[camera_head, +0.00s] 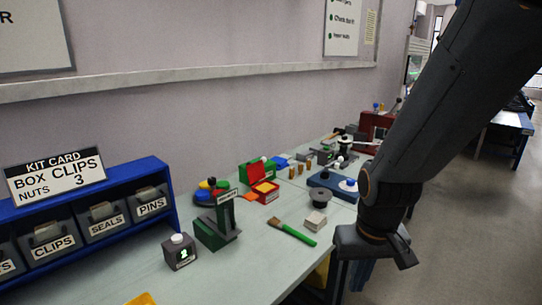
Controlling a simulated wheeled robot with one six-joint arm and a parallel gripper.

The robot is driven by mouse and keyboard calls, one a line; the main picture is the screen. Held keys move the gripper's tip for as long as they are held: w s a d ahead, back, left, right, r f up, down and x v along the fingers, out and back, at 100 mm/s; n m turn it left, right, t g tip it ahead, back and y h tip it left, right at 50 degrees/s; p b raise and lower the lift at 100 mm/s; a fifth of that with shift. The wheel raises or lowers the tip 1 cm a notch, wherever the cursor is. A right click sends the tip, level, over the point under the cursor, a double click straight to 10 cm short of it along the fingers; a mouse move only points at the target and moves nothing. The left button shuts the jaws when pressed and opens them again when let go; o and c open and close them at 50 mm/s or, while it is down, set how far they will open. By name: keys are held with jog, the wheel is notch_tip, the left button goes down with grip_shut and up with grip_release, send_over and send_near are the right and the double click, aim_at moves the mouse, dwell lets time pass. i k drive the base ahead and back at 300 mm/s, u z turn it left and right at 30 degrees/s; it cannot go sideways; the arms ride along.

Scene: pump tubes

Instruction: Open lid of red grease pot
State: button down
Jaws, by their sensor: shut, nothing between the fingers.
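A small red box-shaped pot (265,191) with a pale label on its front stands in the middle of the bench, and it looks like the grease pot. A yellow surface shows inside its top, and a red panel (270,164) stands up behind it. I cannot tell surely whether this panel is its lid. My gripper (404,255) hangs at the right, past the bench's front edge, well apart from the pot. It is shut and empty. My arm hides part of the bench's far right end.
A green box (250,175) stands directly behind the pot. A green stand (216,228), a brush (292,234), a black spool (317,195) and a blue tray (325,183) surround it. A blue bin rack (160,185) stands left.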

aim_at(255, 171)
jog(key=z, duration=0.1)
jog(key=i, duration=1.05)
jog(key=u, duration=0.85)
